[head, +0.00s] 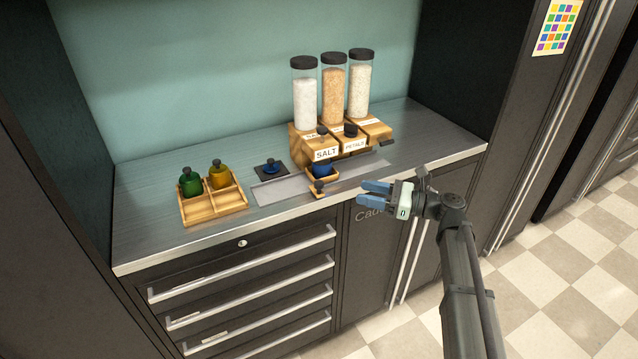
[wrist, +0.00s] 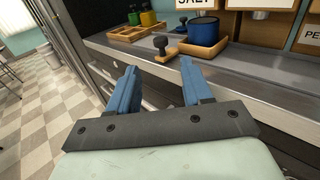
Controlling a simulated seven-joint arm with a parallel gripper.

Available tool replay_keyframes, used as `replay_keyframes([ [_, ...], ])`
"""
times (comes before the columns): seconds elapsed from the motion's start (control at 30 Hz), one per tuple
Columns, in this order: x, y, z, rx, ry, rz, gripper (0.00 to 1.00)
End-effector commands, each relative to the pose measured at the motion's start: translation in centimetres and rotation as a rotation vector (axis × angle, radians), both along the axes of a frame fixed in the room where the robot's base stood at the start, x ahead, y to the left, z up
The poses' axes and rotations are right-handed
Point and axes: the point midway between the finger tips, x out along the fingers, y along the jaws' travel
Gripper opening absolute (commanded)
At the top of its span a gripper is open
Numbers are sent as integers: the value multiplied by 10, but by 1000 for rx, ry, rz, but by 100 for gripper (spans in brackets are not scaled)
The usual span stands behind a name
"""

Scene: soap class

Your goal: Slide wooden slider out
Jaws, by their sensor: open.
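A small wooden slider (head: 312,192) with a dark knob at its front end sits on a grey metal track on the counter, below the SALT label. A blue cup (head: 323,170) stands on it. In the wrist view the slider (wrist: 188,50) and the blue cup (wrist: 204,32) show just beyond my fingertips. My gripper (head: 373,193) is open and empty, with its blue fingers pointing left, to the right of the slider and near the counter's front edge. In the wrist view my gripper (wrist: 159,66) has its fingers apart, with the knob beyond and between them; nothing is touched.
A wooden dispenser rack (head: 320,146) with three filled clear tubes stands behind the slider. A divided wooden tray (head: 231,199) holding a green and a yellow container is at left. A dark square pad with a blue item (head: 270,168) lies between. Drawers (head: 240,275) are below.

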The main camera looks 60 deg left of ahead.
Motion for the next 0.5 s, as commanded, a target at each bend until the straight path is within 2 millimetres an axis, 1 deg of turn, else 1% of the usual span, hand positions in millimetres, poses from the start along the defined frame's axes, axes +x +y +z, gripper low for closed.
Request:
replay_keyframes([
  [0.17, -8, 8, 0, -12, 11, 1, 50],
  [0.5, -48, 48, 0, -10, 8, 2, 50],
])
